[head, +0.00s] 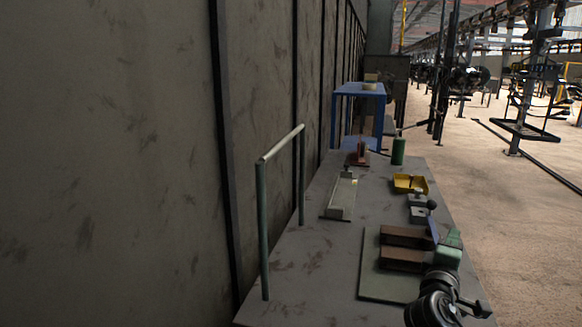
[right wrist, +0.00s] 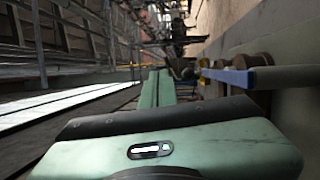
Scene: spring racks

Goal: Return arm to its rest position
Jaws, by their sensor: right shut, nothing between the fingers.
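My right gripper (head: 448,246) is at the near right of the grey workbench (head: 300,285), with my dark arm link below it. Its green body fills the bottom of the right wrist view, and its narrow green fingers (right wrist: 158,90) point forward there. The fingers are shut with nothing between them. In the head view the gripper is in front of the right end of two brown blocks (head: 402,259) on a green board (head: 378,288); I cannot tell whether it touches them. My left gripper is not in view.
A metal rail (head: 263,220) stands at the bench's left, beside the wall. Farther back are a pale tray (head: 341,196), a yellow bin (head: 409,183), a green bottle (head: 398,151) and a blue stand (head: 360,91). Open floor (head: 500,230) lies right of the bench.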

